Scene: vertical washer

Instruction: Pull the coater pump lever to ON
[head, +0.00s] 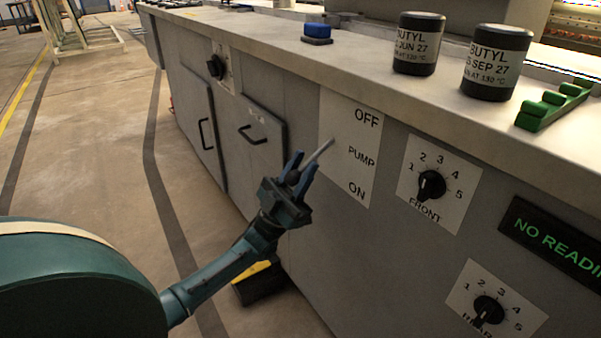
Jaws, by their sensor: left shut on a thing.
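The pump lever (321,152) is a thin grey rod in front of the white panel marked OFF at the top, PUMP in the middle and ON at the bottom (364,133). The rod slants, its visible end up and to the right, near the height of the word PUMP. My left gripper (298,172) has blue fingers and is shut on the lever, at the left edge of the panel. The fingers hide the lever's lower part. My right gripper is not in view.
The grey cabinet carries a FRONT knob (431,185), a second knob (489,309) below and a dark display (558,239). Two butyl cans (418,45) (496,63), a green holder (553,106) and a blue block (317,32) stand on the top. The floor at the left is open.

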